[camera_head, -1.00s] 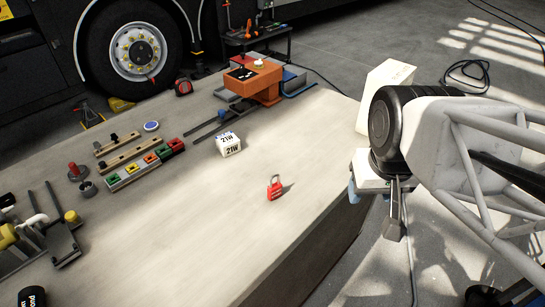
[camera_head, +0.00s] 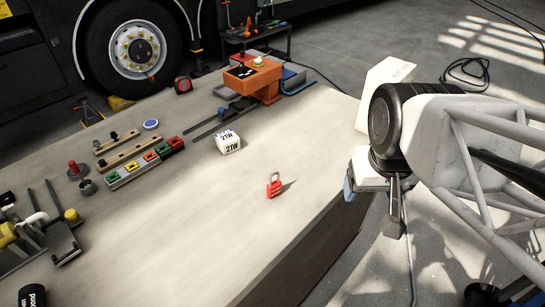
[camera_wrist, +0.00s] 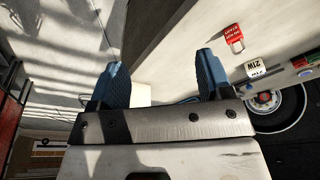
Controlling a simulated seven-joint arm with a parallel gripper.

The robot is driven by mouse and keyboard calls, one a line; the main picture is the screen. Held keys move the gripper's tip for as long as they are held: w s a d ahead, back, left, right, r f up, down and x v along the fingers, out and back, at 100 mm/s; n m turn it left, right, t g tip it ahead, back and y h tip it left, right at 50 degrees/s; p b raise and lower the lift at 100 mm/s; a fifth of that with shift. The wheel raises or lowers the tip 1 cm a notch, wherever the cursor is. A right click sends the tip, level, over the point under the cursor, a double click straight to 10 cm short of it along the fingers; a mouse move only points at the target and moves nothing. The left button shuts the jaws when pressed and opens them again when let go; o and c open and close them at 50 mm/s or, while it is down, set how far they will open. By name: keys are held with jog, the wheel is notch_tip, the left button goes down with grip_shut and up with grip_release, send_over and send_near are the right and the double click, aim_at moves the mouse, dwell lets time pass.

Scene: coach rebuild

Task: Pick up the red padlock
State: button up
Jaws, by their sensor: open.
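The red padlock (camera_head: 274,187) stands upright on the bench top, near its right-hand edge, with its shackle up. It also shows in the wrist view (camera_wrist: 234,36), right of my fingers and apart from them. My gripper (camera_wrist: 160,80) is open, its two blue fingers spread with nothing between them. In the head view my gripper (camera_head: 350,185) is partly hidden by the wrist and sits right of the bench edge, well to the right of the padlock.
A white box marked 21W (camera_head: 228,142) stands behind and left of the padlock. An orange vise-like block (camera_head: 262,82) is farther back. A row of coloured blocks (camera_head: 145,163) lies at the left. The bench top (camera_head: 200,220) around the padlock is clear.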

aim_at(278, 186)
jog(key=w+a+f+n+t, duration=0.1)
jog(key=w+f+n+t, duration=0.3)
jog(key=n, duration=0.7)
jog(key=w+a+f+n+t, duration=0.1)
jog(key=w+f+n+t, duration=0.2)
jog(key=w+n, duration=0.6)
jog(key=a+f+n+y, duration=0.2)
jog(key=a+f+n, duration=0.1)
jog(key=n, duration=0.4)
jog(key=a+f+n+t+y, duration=0.1)
jog(key=a+f+n+y, duration=0.1)
jog(key=n, duration=0.6)
jog(key=a+f+n+y, duration=0.3)
jog(key=a+n, duration=0.2)
jog(key=n, duration=0.2)
jog(key=shift+s+a+f+n+t+y, duration=0.3)
jog(key=shift+a+f+n+t, duration=0.05)
jog(key=shift+a+n+t, duration=0.05)
jog(key=shift+x, duration=1.3)
